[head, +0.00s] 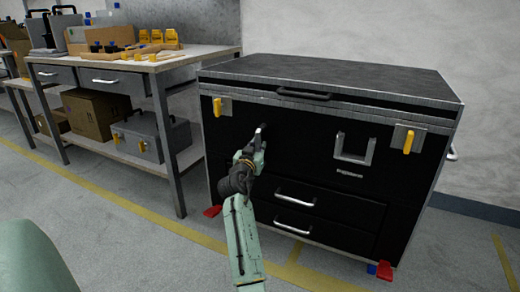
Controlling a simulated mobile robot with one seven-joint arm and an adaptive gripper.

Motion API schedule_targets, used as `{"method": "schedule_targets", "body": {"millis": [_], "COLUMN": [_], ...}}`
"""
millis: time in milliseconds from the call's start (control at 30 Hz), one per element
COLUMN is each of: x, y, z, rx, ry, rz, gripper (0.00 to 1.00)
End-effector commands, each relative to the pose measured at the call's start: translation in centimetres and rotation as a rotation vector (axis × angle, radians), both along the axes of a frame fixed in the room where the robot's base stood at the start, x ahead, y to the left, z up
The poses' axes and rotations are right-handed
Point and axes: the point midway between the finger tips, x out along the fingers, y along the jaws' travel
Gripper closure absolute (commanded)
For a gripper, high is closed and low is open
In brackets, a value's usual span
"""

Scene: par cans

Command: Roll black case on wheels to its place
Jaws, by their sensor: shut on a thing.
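The black case (310,185) is a large upright chest with metal edges, standing on the floor against the wall. Its front has yellow latches (217,106), a U-shaped grey handle (353,150) on the right, and two drawers with silver handles. Red pedals show at its lower corners, the right one (385,271) beside a small blue part; the wheels are not clearly visible. My gripper (261,133) is at the left half of the case's front, shut on a part of it. The held part is mostly hidden behind the fingers.
A workbench (190,52) with tools, boxes and a lower shelf stands close to the left of the case. A grey toolbox (150,135) sits on that shelf. Yellow floor tape (120,200) runs in front of both. The grey floor in front looks clear.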

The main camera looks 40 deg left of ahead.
Motion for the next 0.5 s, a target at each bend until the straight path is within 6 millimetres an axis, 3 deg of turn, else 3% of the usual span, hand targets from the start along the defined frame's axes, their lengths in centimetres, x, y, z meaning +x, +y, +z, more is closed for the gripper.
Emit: {"method": "schedule_targets", "body": {"millis": [167, 200, 500], "x": [-0.45, -0.46, -0.26], "y": [0.44, 0.45, 0.26], "z": [-0.08, -0.08, -0.04], "rx": [-0.001, -0.001, -0.001], "ry": [0.000, 0.000, 0.000], "rz": [0.009, 0.009, 0.006], "gripper": [1.00, 0.82, 0.62]}}
